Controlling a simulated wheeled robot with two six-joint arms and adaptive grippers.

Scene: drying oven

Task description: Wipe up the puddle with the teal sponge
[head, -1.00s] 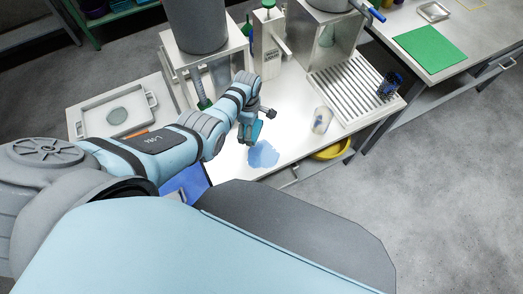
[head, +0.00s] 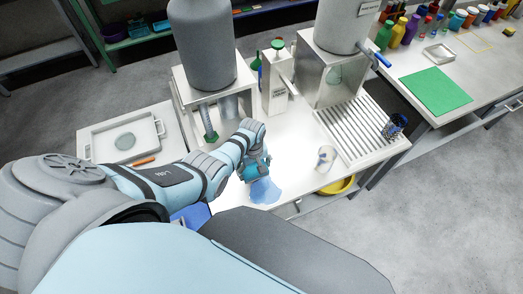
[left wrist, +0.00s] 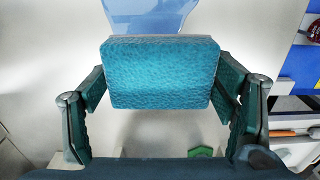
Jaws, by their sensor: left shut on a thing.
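The teal sponge (left wrist: 160,74) is held between the fingers of my left gripper (left wrist: 162,90) in the left wrist view. In the head view the left gripper (head: 256,170) is low over the bench, near its front edge. The blue puddle (head: 264,191) lies on the white bench top just in front of the gripper. It also shows beyond the sponge in the left wrist view (left wrist: 150,14). The sponge overlaps the puddle's near edge in that view; whether it touches the liquid I cannot tell. My right gripper is not in view.
A clear beaker (head: 326,158) stands right of the puddle. A ribbed drain rack (head: 355,130) with a dark blue item (head: 393,127) is farther right. A grey tank on a stand (head: 203,50) is behind. A tray (head: 125,140) lies left. A yellow bowl (head: 338,186) is below the bench.

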